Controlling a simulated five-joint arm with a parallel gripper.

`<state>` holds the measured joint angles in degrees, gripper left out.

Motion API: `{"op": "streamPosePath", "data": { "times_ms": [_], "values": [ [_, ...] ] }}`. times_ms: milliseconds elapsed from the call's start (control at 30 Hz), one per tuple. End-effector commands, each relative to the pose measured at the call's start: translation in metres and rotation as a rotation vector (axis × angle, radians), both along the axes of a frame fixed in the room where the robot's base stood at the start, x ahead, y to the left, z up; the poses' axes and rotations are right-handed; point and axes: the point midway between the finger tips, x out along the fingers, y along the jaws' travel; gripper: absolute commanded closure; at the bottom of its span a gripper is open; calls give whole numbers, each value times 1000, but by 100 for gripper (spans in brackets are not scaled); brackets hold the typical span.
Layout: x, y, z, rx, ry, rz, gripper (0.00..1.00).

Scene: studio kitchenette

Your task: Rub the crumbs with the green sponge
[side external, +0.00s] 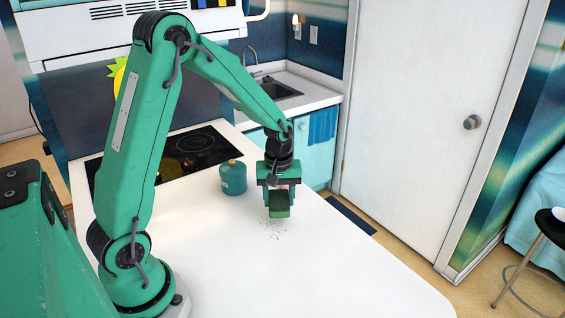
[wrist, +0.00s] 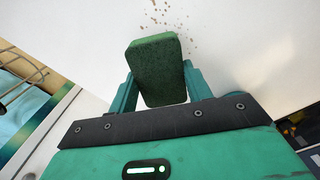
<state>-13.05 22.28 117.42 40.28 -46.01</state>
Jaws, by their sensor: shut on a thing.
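My gripper (side external: 279,192) is shut on the green sponge (side external: 279,203), which hangs below the jaws. In the wrist view the sponge (wrist: 158,68) sits between the two teal fingers of my gripper (wrist: 158,85). The crumbs (side external: 274,226) are small brown specks on the white counter, just below the sponge in the side view. In the wrist view the crumbs (wrist: 169,17) lie past the sponge's far end, at the top edge. The sponge appears to be over or close to the counter; I cannot tell whether it touches.
A teal canister with a brown lid (side external: 233,178) stands on the white counter (side external: 340,275), left of my gripper. A black cooktop (side external: 180,152) lies behind it. The counter's right edge runs near my gripper. The front of the counter is clear.

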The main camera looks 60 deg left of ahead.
Motion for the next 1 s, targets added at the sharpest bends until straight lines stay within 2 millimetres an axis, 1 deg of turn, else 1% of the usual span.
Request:
{"op": "streamPosePath", "data": {
  "times_ms": [200,400,567,1000],
  "values": [
    [0,0,21,1,-3,0,72],
    [0,0,35,-1,-1,0,72],
    [0,0,39,0,0,0,72],
    [0,0,39,0,0,0,72]
  ]
}}
